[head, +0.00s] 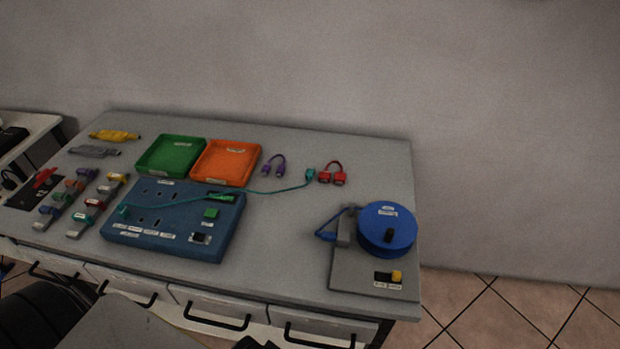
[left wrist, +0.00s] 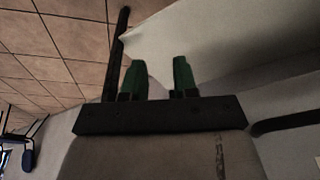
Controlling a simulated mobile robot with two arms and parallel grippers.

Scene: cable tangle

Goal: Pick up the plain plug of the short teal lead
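The short teal lead (head: 255,192) runs from the blue socket panel (head: 135,236) across to the right onto the grey table. One teal plug (head: 123,210) sits at the panel's left part; I cannot tell whether it is seated in a socket. The other teal plug (head: 310,175) lies on the table, just left of a red lead. Which plug is the plain one is too small to tell. My left gripper (left wrist: 160,75) shows in the left wrist view, its green fingertips apart with nothing between them, away from the lead. My right gripper is not in view.
A green tray (head: 139,165) and an orange tray (head: 196,172) stand behind the panel. A purple lead (head: 274,162) and a red lead (head: 334,170) lie right of them. A blue cable reel (head: 388,226) stands at right. Several tagged plugs lie at left. The table between panel and reel is clear.

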